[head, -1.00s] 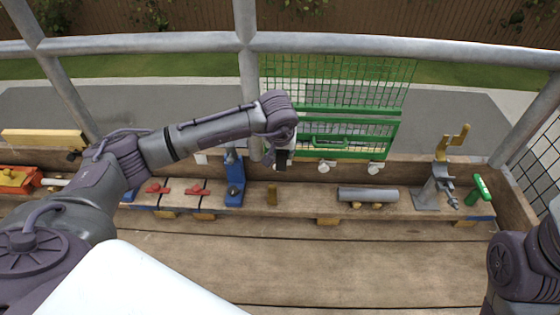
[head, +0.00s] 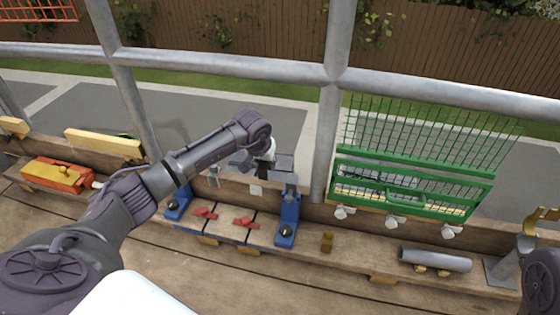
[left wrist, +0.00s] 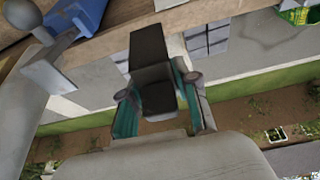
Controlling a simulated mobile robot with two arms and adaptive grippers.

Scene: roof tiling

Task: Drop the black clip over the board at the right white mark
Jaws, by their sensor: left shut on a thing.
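My left gripper (head: 263,158) is shut on the black clip (head: 263,171). In the left wrist view the clip (left wrist: 152,65) is a dark block between the teal-padded fingers (left wrist: 158,97). The clip hangs close above the wooden board (head: 315,213) at the back of the bench, apparently just over a white mark (head: 256,190) on its face. I cannot tell whether clip and board touch. A grey piece (head: 213,176) sits on the board further left. My right gripper is out of view.
Blue clamps (head: 287,222) stand either side of slates with red pieces (head: 245,222). A metal rail (head: 230,68) crosses behind, with an upright post (head: 328,140) right of the gripper. A green mesh gate (head: 410,185) and a grey tube (head: 435,260) are further right.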

